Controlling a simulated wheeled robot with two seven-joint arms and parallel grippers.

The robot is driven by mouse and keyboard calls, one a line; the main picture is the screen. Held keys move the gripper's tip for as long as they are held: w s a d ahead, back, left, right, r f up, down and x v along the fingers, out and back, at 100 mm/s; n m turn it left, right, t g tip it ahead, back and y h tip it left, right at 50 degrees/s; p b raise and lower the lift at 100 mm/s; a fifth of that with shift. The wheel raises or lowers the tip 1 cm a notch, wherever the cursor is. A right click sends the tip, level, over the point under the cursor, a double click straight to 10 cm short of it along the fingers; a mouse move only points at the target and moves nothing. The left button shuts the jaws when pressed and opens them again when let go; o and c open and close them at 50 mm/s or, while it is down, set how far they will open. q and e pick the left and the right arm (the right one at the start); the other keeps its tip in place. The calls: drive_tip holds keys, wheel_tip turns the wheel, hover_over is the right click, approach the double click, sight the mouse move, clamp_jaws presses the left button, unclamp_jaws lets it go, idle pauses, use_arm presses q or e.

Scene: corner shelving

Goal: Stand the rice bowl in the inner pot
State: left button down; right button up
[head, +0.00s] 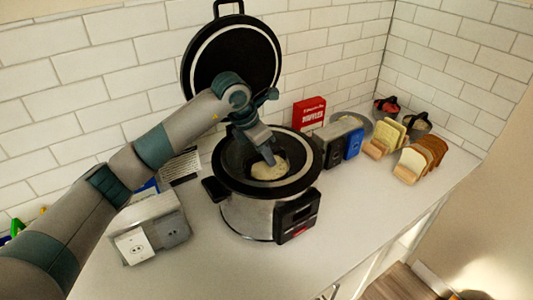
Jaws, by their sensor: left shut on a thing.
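The cooker (246,215) stands on the counter with its round black lid (236,62) raised behind it. Its dark inner pot (232,160) is open at the top. The pale, cream-coloured rice bowl (268,172) shows inside the pot's rim, towards the right. My left gripper (269,160) reaches down into the pot opening from above and is shut on the bowl's far edge. The gripper hides part of the bowl, and I cannot tell whether the bowl touches the pot's floor. My right gripper is not in view.
A red box (309,114), a black and blue appliance (340,145) and bread slices in wooden racks (412,160) stand right of the cooker. A white double outlet box (150,238) is at the left. The counter's front right is clear.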

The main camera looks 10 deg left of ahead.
use_arm(q)
drive_tip(key=c, duration=1.7)
unclamp_jaws()
drive_tip(key=shift+f, duration=0.1)
drive_tip(key=shift+r, duration=0.2)
drive_tip(key=shift+a+r, duration=0.15)
drive_tip(key=shift+r, duration=0.1)
drive_tip(key=b+v, duration=0.4)
drive_tip(key=v, duration=0.6)
drive_tip(key=shift+s+r, duration=0.1)
drive_tip(key=shift+s+a+r+b, duration=0.2)
drive_tip(key=shift+r+b, duration=0.1)
drive_tip(key=shift+r, duration=0.25)
drive_tip(key=shift+d, duration=0.1)
